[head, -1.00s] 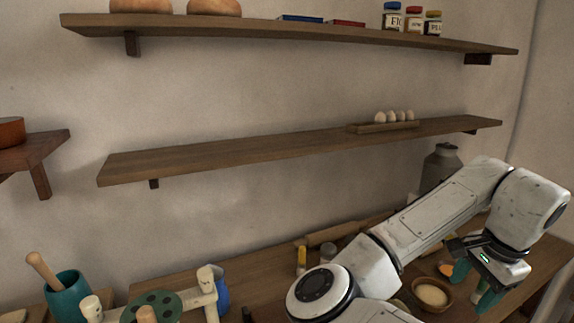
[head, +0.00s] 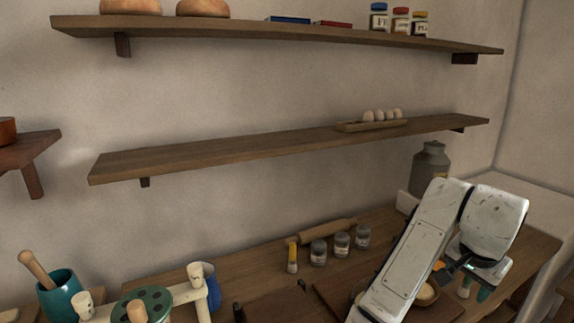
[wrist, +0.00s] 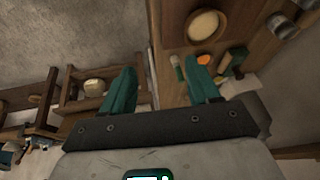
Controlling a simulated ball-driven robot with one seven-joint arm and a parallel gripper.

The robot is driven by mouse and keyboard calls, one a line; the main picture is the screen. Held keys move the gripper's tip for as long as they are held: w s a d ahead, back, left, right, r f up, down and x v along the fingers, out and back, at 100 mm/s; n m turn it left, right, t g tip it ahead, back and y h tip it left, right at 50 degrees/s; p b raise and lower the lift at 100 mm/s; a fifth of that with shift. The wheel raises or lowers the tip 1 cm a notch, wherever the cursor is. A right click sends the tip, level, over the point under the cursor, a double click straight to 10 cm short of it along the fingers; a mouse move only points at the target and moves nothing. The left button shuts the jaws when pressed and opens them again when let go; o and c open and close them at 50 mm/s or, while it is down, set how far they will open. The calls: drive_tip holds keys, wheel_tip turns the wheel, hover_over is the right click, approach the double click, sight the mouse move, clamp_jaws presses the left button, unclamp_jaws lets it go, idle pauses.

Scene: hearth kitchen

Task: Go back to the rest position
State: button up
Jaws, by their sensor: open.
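My gripper (head: 474,290) is at the lower right of the head view, with its arm bent and the teal fingers pointing down near the right end of the wooden counter (head: 530,248). In the wrist view my gripper (wrist: 162,82) has its two teal fingers wide apart with nothing held between them. My arm hides part of the counter and most of a bowl (head: 426,294) in the head view.
A teal pot (head: 62,297) and a blue jug (head: 211,288) are at lower left. A shelf (head: 220,155) bears eggs (head: 382,115).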

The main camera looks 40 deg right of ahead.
drive_tip(key=w+a+f+n+t, duration=0.1)
drive_tip(key=w+a+f+n, duration=0.1)
drive_tip(key=a+f+n, duration=0.45)
drive_tip(key=w+a+f+n+t, duration=0.1)
drive_tip(key=w+a+f+n, duration=0.2)
drive_tip(key=a+f+n, duration=0.4)
drive_tip(key=s+a+f+n+g+y, duration=0.1)
drive_tip(key=s+a+f+n+y, duration=0.1)
drive_tip(key=s+a+f, duration=0.2)
drive_tip(key=s+a+f+n+y, duration=0.2)
drive_tip(key=s+a+f, duration=0.3)
drive_tip(key=a+f, duration=0.3)
drive_tip(key=a+n, duration=0.1)
drive_tip(key=a, duration=0.3)
drive_tip(key=shift+s+a+f+g, duration=0.15)
drive_tip(key=shift+a+f+g, duration=0.2)
drive_tip(key=shift+f+g, duration=0.05)
